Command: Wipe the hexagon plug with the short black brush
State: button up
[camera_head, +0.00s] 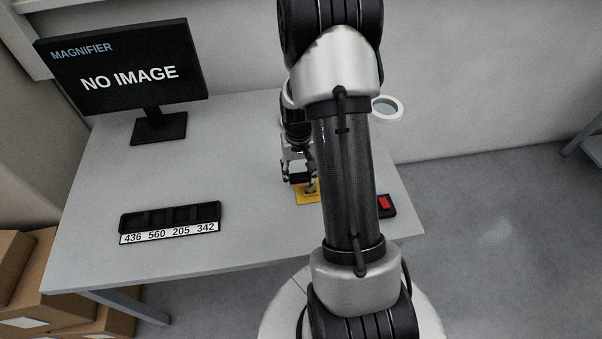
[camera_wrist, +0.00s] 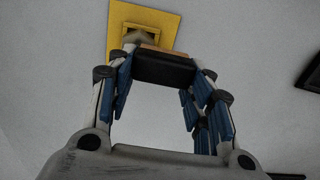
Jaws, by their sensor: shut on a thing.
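My gripper (camera_head: 298,172) is low over the right part of the table, above a yellow square plate (camera_head: 306,198). In the wrist view my gripper (camera_wrist: 166,84) is shut on the short black brush (camera_wrist: 163,68), a dark block with a thin tan strip along its far edge. The yellow plate (camera_wrist: 116,30) lies just beyond the brush. A greyish plug (camera_wrist: 140,37) sits in the plate's middle, partly hidden behind the brush; its hexagon shape is not clear. The brush is at the plug, but I cannot tell whether they touch.
A black holder (camera_head: 170,217) with a number strip stands at the table's front left. A monitor (camera_head: 125,70) stands at the back left. A black box with a red switch (camera_head: 385,204) lies right of the plate. A round magnifier (camera_head: 387,108) is behind my arm. The table's middle is clear.

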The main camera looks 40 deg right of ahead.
jog(key=shift+s+d+r+p, duration=0.15)
jog(key=shift+r+p, duration=0.15)
jog(key=shift+r, duration=0.35)
jog(key=shift+d+r+p, duration=0.1)
jog(key=shift+r+p, duration=0.15)
jog(key=shift+r, duration=0.35)
jog(key=shift+r+p, duration=1.6)
jog(key=shift+r, duration=0.6)
jog(key=shift+a, duration=0.1)
